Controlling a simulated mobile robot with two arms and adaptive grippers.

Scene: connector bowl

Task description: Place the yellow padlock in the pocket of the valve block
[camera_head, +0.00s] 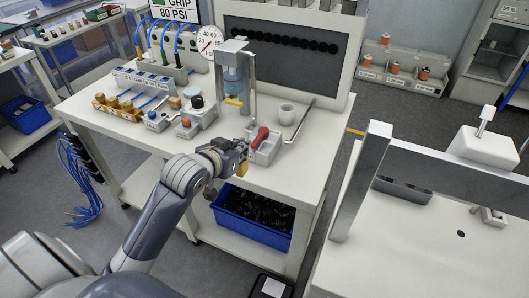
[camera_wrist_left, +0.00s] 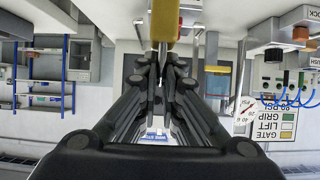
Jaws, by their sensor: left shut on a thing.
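My left gripper (camera_head: 241,154) is over the front edge of the white workbench, shut on the yellow padlock (camera_head: 242,170). The padlock hangs at the fingertips, and its yellow body also shows at the top of the left wrist view (camera_wrist_left: 165,18), between the fingers. The valve block (camera_head: 267,152) is a light grey block with a red handle, on the bench just right of the gripper. The gripper and padlock appear beside it, partly in front of its left side. I cannot make out the pocket clearly. My right gripper is in neither view.
A metal press frame (camera_head: 250,85) stands behind the valve block. A white cup (camera_head: 287,111) and a bent grey rod (camera_head: 300,120) are to its back right. Connector holders (camera_head: 150,108) fill the bench's left side. A blue bin (camera_head: 254,218) sits on the lower shelf.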

